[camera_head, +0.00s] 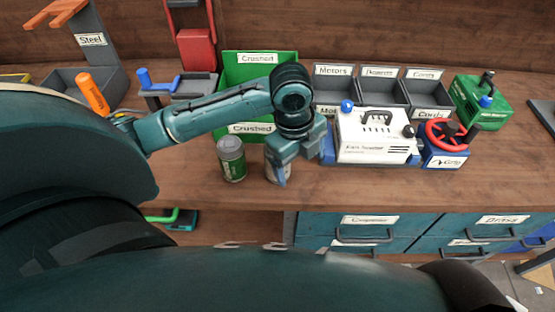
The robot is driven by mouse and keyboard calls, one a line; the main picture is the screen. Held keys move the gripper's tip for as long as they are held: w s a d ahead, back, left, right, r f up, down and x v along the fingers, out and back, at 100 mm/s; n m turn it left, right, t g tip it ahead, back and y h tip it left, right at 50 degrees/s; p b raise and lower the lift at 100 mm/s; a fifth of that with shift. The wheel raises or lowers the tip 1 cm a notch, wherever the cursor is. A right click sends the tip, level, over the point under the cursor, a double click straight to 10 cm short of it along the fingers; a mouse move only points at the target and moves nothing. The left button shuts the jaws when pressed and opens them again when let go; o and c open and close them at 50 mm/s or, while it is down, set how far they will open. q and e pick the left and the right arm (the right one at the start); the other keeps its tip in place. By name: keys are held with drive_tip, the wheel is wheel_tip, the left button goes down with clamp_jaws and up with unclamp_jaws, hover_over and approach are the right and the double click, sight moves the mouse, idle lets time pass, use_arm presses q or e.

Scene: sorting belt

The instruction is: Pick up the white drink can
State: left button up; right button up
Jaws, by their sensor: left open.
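The white drink can (271,174) stands on the wooden bench near its front edge, mostly hidden behind my left gripper. My left gripper (281,173) points down at the can from above, with one finger showing in front of it. It is open. The far finger is hidden, and I cannot tell whether the gripper touches the can. My right gripper is not in view.
A green and grey can (231,160) stands just left. A green "Crushed" bin (232,72) is behind. A white machine (375,135) and a blue box with a red wheel (441,145) stand to the right. Drawers (365,228) are below the bench.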

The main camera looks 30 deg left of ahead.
use_arm(q)
drive_tip(key=w+a+r+m+g+y, duration=0.1)
drive_tip(key=w+a+r+m, duration=0.2)
drive_tip(key=a+r, duration=0.35)
drive_tip(key=f, duration=1.3)
drive_tip(key=shift+s+a+f, duration=0.1)
drive_tip(key=shift+a+f, duration=0.25)
drive_tip(key=shift+f, duration=0.05)
drive_tip(key=shift+c, duration=0.5)
drive_tip(key=c, duration=0.9)
